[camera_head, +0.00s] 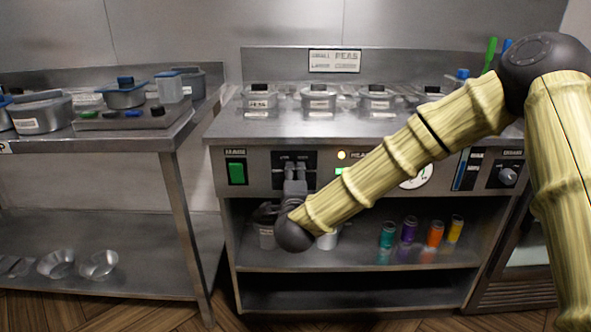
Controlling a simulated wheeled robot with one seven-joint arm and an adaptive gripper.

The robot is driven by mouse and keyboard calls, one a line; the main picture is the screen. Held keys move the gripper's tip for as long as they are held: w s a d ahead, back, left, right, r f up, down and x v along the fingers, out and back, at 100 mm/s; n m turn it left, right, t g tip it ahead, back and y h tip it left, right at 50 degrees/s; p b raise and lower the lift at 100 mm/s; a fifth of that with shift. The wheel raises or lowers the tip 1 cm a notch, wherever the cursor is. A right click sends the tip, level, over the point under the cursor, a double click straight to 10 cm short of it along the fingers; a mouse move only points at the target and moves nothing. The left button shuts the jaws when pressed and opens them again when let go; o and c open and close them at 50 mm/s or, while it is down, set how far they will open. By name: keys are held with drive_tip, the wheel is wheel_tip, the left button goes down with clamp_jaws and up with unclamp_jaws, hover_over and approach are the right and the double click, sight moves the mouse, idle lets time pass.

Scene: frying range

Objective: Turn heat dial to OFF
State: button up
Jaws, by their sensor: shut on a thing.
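My gripper (295,172) is in front of the range's control panel, shut on the heat dial. The dial itself is mostly hidden behind my gripper's fingers. Its dark square plate (276,164) shows around the fingers, with small white markings along its top that are too small to read. The dial's pointing direction cannot be told.
A green switch (236,172) is left of the dial plate, and another knob (508,177) is at the panel's right end. A white gauge (418,177) is partly behind my arm. Lidded pans (319,98) line the top; coloured jars (435,234) stand on the shelf below.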

drive_tip(key=n+p, duration=0.3)
drive_tip(key=n, duration=0.1)
drive_tip(key=shift+r, duration=0.15)
drive_tip(key=shift+n+p, duration=0.55)
drive_tip(key=shift+n, duration=0.55)
drive_tip(key=o, duration=1)
drive_tip(key=s, duration=1.2)
